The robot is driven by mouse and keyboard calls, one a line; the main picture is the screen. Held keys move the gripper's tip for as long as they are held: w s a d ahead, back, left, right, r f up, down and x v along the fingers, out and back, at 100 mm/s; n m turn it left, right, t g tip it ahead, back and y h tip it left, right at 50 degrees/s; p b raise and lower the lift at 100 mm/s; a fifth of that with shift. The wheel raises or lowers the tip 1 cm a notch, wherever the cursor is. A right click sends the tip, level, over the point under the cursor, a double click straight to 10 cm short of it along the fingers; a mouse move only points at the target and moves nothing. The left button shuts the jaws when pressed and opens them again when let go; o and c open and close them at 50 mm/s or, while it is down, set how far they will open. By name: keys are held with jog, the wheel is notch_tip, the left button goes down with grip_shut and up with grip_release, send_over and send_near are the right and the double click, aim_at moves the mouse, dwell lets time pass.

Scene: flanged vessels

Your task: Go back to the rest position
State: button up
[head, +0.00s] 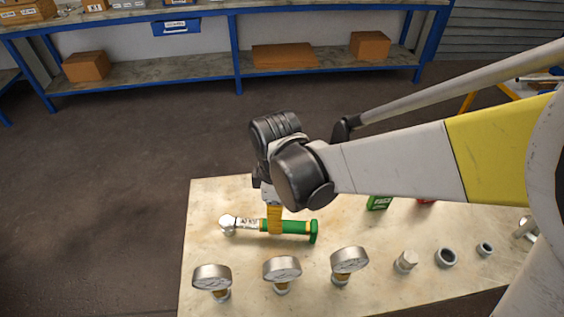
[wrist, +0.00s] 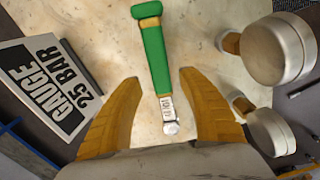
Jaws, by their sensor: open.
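My gripper (head: 274,220) is over the light table (head: 210,195), its orange fingers pointing down at a wrench-like tool with a green handle (head: 296,227) and silver head. In the head view a finger hides part of the tool's middle. In the wrist view my gripper (wrist: 158,78) is open, one finger on each side of the tool, with its green handle (wrist: 155,55) pointing away and clear gaps beside it. The tool lies flat on the table. I cannot tell how far the fingertips are above the tabletop.
Three round gauges (head: 282,268) stand along the table's front. A bolt-like part (head: 405,261) and rings (head: 446,257) lie to their right. A green box (head: 379,202) is partly behind my arm. A "GAUGE 25 BAR" sign (wrist: 45,88) shows in the wrist view. Shelves (head: 200,70) stand behind open floor.

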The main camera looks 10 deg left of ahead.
notch_tip(320, 180, up, 7)
jog(key=s+d+r+m+t, duration=0.1)
jog(key=d+r+m+t, duration=0.2)
jog(key=d+m, duration=0.6)
jog(key=s+d+r+m+t, duration=0.2)
jog(key=d+m+t, duration=0.2)
jog(key=d+m, duration=0.5)
jog(key=d, duration=0.6)
jog(key=shift+d+r, duration=0.2)
jog(key=shift+r, duration=0.2)
jog(key=shift+d, duration=0.1)
